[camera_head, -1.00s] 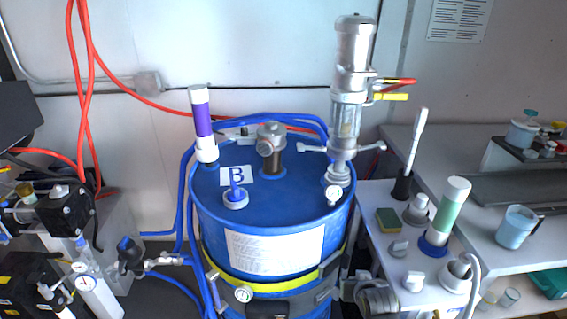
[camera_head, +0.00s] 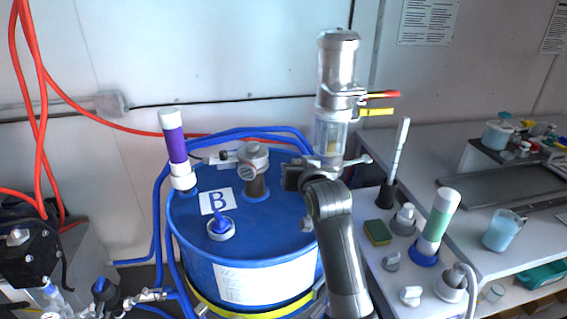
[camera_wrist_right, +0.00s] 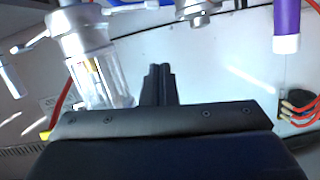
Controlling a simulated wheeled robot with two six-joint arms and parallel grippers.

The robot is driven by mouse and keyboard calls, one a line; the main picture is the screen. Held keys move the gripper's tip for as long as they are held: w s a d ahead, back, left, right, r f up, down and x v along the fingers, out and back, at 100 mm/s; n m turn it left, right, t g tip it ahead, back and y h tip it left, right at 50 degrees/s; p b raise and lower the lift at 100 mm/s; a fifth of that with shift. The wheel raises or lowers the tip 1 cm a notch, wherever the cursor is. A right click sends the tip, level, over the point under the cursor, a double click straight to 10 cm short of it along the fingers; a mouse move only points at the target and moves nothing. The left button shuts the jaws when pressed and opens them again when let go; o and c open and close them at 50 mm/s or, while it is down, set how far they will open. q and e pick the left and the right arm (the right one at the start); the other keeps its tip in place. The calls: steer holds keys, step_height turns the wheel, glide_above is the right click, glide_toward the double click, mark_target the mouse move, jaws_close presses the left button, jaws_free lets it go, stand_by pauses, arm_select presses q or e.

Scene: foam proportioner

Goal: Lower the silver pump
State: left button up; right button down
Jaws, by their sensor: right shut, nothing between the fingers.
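The silver pump (camera_head: 338,62) stands upright at the right rear of the blue drum (camera_head: 200,255), with a clear cylinder (camera_head: 331,136) below its metal top and a side handle at its base. My right gripper (camera_head: 292,178) is in front of the pump's base, above the drum lid, shut and empty. The arm partly hides the pump's lower end. In the right wrist view, which looks inverted, the shut fingers (camera_wrist_right: 158,80) are beside the pump's clear cylinder (camera_wrist_right: 102,80), apart from it in the picture. Contact with the pump cannot be told. My left gripper is not in view.
A silver fitting (camera_head: 254,165), a blue valve (camera_head: 221,228) and a purple tube (camera_head: 175,145) stand on or beside the lid. Blue hoses loop behind the drum. To the right, a side table holds a green tube (camera_head: 437,221), a sponge (camera_head: 377,232) and a white-handled brush (camera_head: 398,155).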

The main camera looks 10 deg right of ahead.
steer(key=w+a+f+p, duration=0.1)
steer(key=w+f+p, duration=0.3)
steer(key=w, duration=0.5)
steer(key=shift+w+a+f, duration=0.25)
steer(key=shift+w+f, duration=0.1)
steer(key=shift+f, duration=0.75)
